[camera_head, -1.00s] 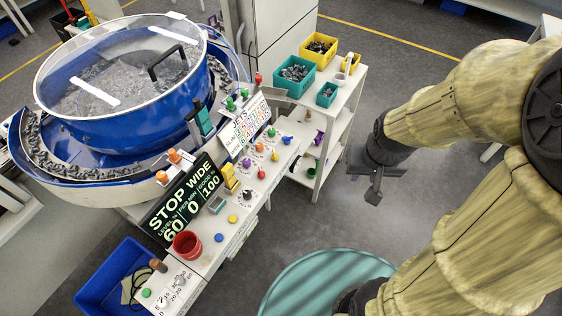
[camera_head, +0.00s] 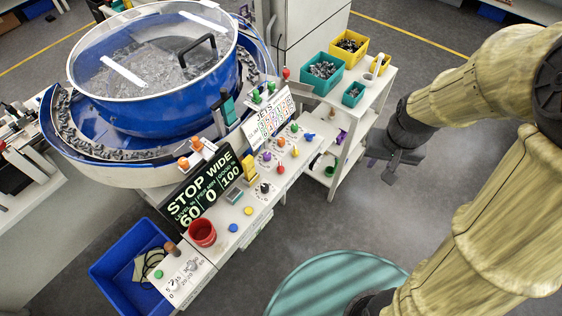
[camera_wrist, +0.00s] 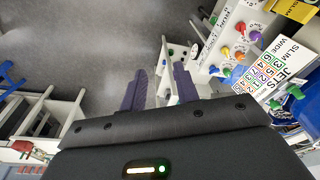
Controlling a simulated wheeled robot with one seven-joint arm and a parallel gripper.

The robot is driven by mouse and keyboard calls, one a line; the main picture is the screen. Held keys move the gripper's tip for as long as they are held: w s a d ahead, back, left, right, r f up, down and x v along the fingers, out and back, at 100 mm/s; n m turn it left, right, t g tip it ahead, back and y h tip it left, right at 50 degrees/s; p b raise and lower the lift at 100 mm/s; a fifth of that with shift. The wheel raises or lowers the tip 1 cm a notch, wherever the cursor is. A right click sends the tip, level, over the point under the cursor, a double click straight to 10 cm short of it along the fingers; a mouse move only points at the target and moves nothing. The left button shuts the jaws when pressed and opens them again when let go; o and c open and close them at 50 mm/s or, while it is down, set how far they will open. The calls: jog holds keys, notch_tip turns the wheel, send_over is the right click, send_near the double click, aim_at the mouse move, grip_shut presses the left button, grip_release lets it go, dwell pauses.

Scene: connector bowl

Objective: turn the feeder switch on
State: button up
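The feeder's control panel (camera_head: 250,206) is a white sloped console in front of the blue bowl feeder (camera_head: 150,105). It carries a black rotary knob (camera_head: 264,188), coloured knobs, and blue and yellow buttons. Its display (camera_head: 203,190) reads STOP WIDE, 60, 0, 100. I cannot tell which control is the feeder switch. My gripper (camera_head: 394,160) hangs over the floor, right of the panel and shelf, touching nothing. In the wrist view its two dark fingers (camera_wrist: 160,88) stand apart with nothing between them. Coloured knobs (camera_wrist: 240,42) on the panel show there at upper right.
A white shelf cart (camera_head: 370,100) with teal and yellow part bins stands beyond the panel. A red cup (camera_head: 202,232) stands at the panel's near end, by a blue crate (camera_head: 110,265). A round teal surface (camera_head: 335,280) lies at bottom. Floor between panel and gripper is clear.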

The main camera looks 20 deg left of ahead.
jog(key=w+a+f+n+g, duration=0.1)
jog(key=w+a+f+n, duration=0.1)
jog(key=w+a, duration=0.7)
jog(key=n+g+p, duration=0.1)
jog(key=n+p, duration=0.1)
send_over(281, 166)
notch_tip(281, 166, down, 4)
jog(key=shift+f, duration=0.1)
jog(key=shift+a, duration=0.1)
notch_tip(281, 166, down, 17)
jog(key=p, duration=0.4)
jog(key=shift+f+p, duration=0.2)
jog(key=shift+p, duration=0.15)
grip_shut()
